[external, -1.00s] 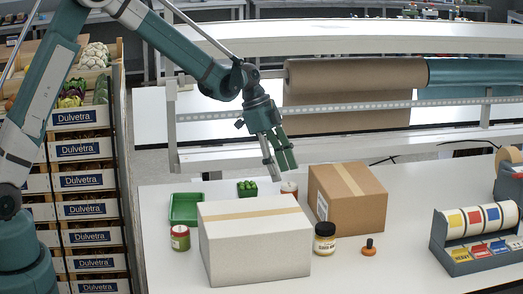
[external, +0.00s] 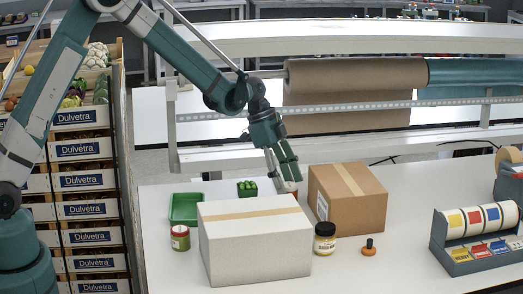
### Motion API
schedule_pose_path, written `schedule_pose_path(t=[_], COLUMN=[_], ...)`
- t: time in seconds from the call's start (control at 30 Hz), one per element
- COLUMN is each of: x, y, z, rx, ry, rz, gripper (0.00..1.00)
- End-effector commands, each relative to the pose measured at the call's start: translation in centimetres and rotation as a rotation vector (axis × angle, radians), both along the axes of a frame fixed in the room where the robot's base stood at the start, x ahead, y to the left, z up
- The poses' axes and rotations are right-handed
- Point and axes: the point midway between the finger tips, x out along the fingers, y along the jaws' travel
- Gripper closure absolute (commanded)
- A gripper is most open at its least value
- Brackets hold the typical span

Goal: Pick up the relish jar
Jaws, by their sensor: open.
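My gripper (external: 286,182) is open and points down behind the white box, close to a small jar (external: 295,192) whose red and white parts just show. The gripper and the white box hide most of that jar, and I cannot tell whether they touch. A green jar with a red lid and white label (external: 180,238) stands upright left of the white box.
A white box (external: 255,255) and a brown box (external: 348,205) flank the gripper. A green tray (external: 186,222) and a small green carton (external: 247,188) lie behind left.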

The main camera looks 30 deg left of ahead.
Motion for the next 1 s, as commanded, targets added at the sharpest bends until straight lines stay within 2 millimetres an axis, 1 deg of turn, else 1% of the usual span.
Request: schedule_pose_path(t=[0.1,0.3,0.87,1.0], x=[0.1,0.1,0.1,0.1], y=[-0.5,-0.8,-0.8,-0.8], z=[-1.1,-2.0,-2.1,-2.1], rx=[0.000,0.000,0.000,0.000], ry=[0.000,0.000,0.000,0.000], rz=[-0.001,-0.001,0.000,0.000], gripper=[0.49,0.49,0.49,0.68])
